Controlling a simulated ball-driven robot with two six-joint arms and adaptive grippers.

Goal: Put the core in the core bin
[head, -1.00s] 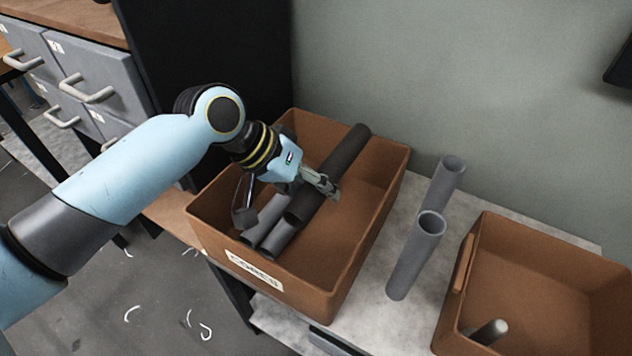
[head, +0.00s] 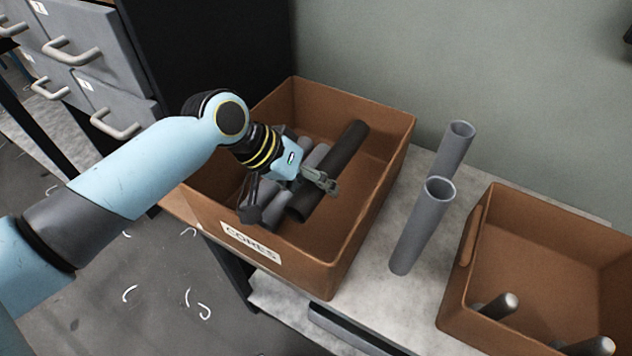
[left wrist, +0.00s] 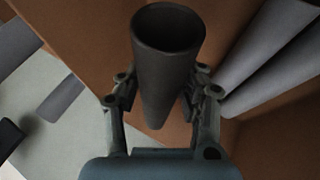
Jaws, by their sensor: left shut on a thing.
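The core is a dark grey tube (head: 344,150), tilted, inside the walls of the brown core bin (head: 380,190) labelled CORES. My left gripper (head: 322,180) is shut on it. In the left wrist view the core (left wrist: 168,50) shows its open end, with the fingers of my left gripper (left wrist: 163,85) on both sides. Lighter grey tubes (head: 275,207) lie in the bin beside the held core, partly hidden by the gripper. I cannot tell whether the core touches the bin floor. My right gripper is not in view.
Two grey tubes (head: 420,230) stand upright on the pale table (head: 385,277) right of the core bin. A second brown bin (head: 540,260) at the right holds grey round-ended pieces (head: 498,306). A wall closes off the back. Grey drawers (head: 85,60) stand at the left.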

